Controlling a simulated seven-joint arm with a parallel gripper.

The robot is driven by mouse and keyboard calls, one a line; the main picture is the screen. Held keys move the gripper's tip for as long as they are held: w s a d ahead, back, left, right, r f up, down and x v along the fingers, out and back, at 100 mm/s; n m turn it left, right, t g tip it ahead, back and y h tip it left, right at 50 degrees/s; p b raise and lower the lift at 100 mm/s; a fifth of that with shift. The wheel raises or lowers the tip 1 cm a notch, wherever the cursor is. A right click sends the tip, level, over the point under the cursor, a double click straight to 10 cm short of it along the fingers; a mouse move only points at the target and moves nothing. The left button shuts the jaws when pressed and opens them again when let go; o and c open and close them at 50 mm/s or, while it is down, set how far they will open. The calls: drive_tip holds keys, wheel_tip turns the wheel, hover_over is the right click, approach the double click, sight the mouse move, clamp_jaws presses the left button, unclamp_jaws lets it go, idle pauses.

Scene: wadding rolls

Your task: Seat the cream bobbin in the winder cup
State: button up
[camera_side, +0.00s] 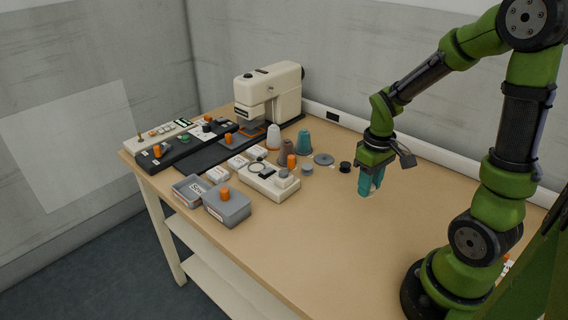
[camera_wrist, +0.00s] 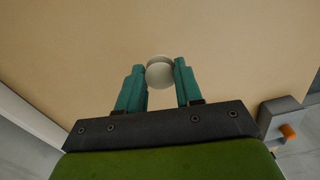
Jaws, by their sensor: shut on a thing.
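My gripper (camera_wrist: 160,75) is shut on the cream bobbin (camera_wrist: 160,72), whose pale round end shows between the teal fingertips in the wrist view. In the side view my gripper (camera_side: 369,184) hangs above bare table on the right, and its fingers mostly hide the bobbin. A cream unit (camera_side: 262,184) near the table's middle looks like the winder. I cannot tell which part is the cup. The gripper is well to the right of this unit.
Thread cones (camera_side: 304,142), a grey disc (camera_side: 323,159) and a black spool (camera_side: 345,167) stand between gripper and unit. A sewing machine (camera_side: 270,95) is behind. Grey boxes (camera_side: 228,207) sit at the front left. The table's right front is clear.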

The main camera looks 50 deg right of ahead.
drive_tip(key=r, duration=0.5)
drive_tip(key=w+r, duration=0.1)
drive_tip(key=r, duration=0.2)
drive_tip(key=shift+d+r, duration=0.15)
drive_tip(key=w+r, duration=0.2)
drive_tip(key=w, duration=1)
hover_over(257, 168)
wheel_tip(257, 168, down, 6)
drive_tip(key=shift+f, duration=3.15)
drive_tip(key=shift+f, duration=0.15)
drive_tip(key=shift+f, duration=0.35)
drive_tip(key=shift+f, duration=0.4)
